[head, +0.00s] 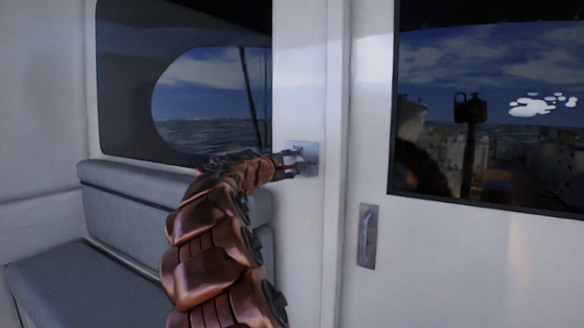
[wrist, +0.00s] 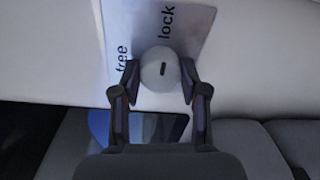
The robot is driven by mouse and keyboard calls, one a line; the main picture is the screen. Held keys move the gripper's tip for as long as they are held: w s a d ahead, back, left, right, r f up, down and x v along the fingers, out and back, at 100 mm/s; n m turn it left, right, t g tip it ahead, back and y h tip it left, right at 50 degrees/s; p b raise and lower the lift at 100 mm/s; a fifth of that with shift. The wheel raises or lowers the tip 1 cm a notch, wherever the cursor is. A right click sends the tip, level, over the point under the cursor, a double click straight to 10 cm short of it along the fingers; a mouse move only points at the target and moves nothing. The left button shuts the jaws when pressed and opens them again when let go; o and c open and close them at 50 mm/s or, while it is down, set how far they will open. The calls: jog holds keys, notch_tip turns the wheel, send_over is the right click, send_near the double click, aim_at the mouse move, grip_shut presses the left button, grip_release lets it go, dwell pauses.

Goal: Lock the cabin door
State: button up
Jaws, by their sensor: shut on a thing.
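The lock plate (head: 312,150) is a small metal plate on the white post left of the cabin door (head: 470,262). In the wrist view the plate (wrist: 195,30) bears the words "lock" and "free". A round pale knob (wrist: 160,70) with a short dark mark sits on it. My gripper (head: 290,164) reaches the plate from the left. In the wrist view its two fingers (wrist: 160,80) are shut on the knob, one on each side. The knob's dark mark runs roughly up and down in that view. The door has a recessed handle (head: 367,236) and looks closed against the post.
A grey bench (head: 130,195) stands below a dark window (head: 200,100) on the left. The door has a large dark window (head: 490,100) with reflections. The wall between post and door handle is clear.

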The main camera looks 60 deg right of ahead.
jog(key=o, duration=1.1)
jog(key=shift+o, duration=0.2)
jog(key=a, duration=1.2)
jog(key=shift+s+r, duration=0.2)
jog(key=shift+r, duration=0.1)
